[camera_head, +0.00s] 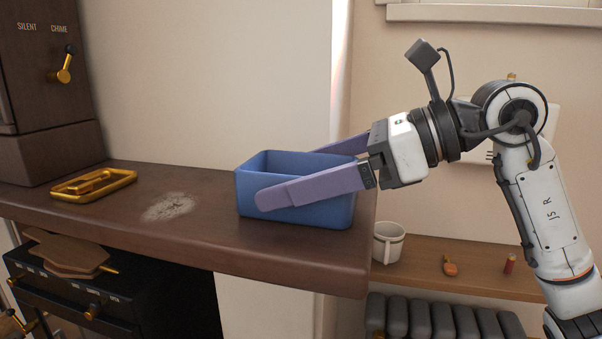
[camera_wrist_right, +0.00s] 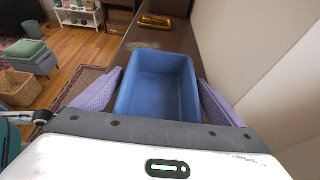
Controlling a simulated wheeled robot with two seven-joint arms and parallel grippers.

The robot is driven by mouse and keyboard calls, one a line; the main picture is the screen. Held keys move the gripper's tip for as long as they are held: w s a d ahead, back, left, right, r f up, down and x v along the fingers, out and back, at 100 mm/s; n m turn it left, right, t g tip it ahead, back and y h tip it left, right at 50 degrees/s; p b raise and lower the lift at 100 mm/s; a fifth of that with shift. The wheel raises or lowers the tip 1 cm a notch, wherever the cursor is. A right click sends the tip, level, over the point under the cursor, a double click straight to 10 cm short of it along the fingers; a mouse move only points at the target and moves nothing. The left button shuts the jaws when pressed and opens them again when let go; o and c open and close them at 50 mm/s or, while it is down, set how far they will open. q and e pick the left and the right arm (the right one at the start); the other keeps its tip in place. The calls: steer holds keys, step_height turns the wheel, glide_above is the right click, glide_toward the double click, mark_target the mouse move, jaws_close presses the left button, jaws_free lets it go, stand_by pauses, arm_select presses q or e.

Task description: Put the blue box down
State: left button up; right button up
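The blue box (camera_head: 300,215) is an open-topped, empty bin at the right end of the dark wooden shelf top (camera_head: 200,240). It is upright and its base is at the shelf surface; I cannot tell whether a thin gap remains. In the right wrist view the blue box (camera_wrist_right: 160,85) sits between both fingers. The far finger is partly hidden behind the box in the head view. My left gripper is not in view.
A gold tray (camera_head: 120,178) lies at the left of the shelf top, with a pale powdery patch (camera_head: 169,207) between it and the box. A dark wooden cabinet (camera_head: 45,90) stands at far left. A lower shelf (camera_head: 430,275) holds a white mug (camera_head: 388,243).

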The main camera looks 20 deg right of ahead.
steer(key=shift+d+r, duration=0.15)
steer(key=shift+r, duration=0.1)
steer(key=v, duration=1.1)
steer(key=shift+s+d+b, duration=0.25)
steer(key=shift+b, duration=0.1)
